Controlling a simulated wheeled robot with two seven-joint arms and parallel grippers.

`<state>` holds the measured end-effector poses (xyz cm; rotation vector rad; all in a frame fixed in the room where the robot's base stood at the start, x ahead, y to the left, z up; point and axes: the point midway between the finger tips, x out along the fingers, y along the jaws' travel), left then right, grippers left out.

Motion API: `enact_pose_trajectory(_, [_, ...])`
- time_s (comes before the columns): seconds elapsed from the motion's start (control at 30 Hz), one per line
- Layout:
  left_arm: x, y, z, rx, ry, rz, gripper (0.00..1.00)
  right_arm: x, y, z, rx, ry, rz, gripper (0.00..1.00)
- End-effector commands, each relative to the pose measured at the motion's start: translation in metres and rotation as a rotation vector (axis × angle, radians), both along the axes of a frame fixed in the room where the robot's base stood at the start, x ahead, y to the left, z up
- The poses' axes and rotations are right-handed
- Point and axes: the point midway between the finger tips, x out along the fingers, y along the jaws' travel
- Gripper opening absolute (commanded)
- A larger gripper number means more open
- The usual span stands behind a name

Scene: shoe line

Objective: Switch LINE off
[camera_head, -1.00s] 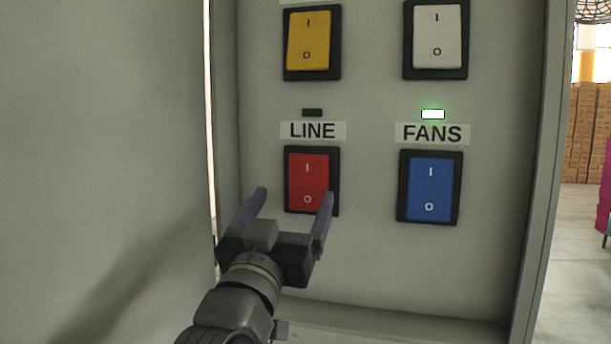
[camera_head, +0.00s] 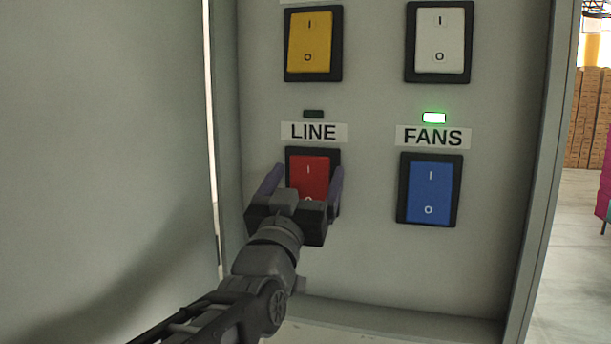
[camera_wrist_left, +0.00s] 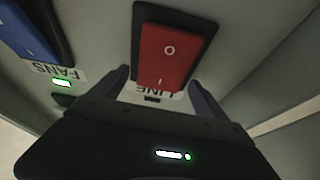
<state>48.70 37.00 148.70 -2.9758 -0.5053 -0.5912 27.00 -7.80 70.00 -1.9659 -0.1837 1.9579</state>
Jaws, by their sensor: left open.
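The red LINE switch (camera_head: 309,172) sits in a black frame below the LINE label (camera_head: 313,132) on the grey panel. The small lamp (camera_head: 313,114) above that label is dark. My left gripper (camera_head: 306,183) is in front of the switch's lower half, its two fingers open on either side of the red rocker, and it hides the lower part. In the left wrist view the red switch (camera_wrist_left: 166,55) appears upside down, between and beyond the open fingers (camera_wrist_left: 157,82). Nothing is between the fingers. I cannot tell whether they touch the panel. My right gripper is not in view.
The blue FANS switch (camera_head: 429,190) is to the right, with a lit green lamp (camera_head: 434,118). A yellow switch (camera_head: 310,44) and a white switch (camera_head: 439,42) are above. A cabinet door or wall (camera_head: 105,150) stands close on the left.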

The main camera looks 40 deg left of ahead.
Motion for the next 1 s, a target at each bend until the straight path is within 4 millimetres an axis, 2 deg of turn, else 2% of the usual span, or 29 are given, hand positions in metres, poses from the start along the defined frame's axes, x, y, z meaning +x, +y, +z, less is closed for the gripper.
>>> enact_pose_trajectory(0.07, [0.0, 0.0, 0.0, 0.0, 0.0, 0.0, 0.81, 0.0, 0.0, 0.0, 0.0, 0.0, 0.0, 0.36])
enact_pose_trajectory(0.77, [0.0, 0.0, 0.0, 0.0, 0.001, -0.001, 0.24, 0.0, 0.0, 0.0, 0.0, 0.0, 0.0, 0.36])
enact_pose_trajectory(0.87, [0.0, 0.0, -0.001, 0.001, -0.001, -0.001, 0.23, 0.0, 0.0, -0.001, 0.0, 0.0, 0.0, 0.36])
enact_pose_trajectory(1.0, [0.0, 0.0, -0.006, 0.007, -0.018, -0.002, 0.23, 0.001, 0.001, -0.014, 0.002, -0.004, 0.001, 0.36])
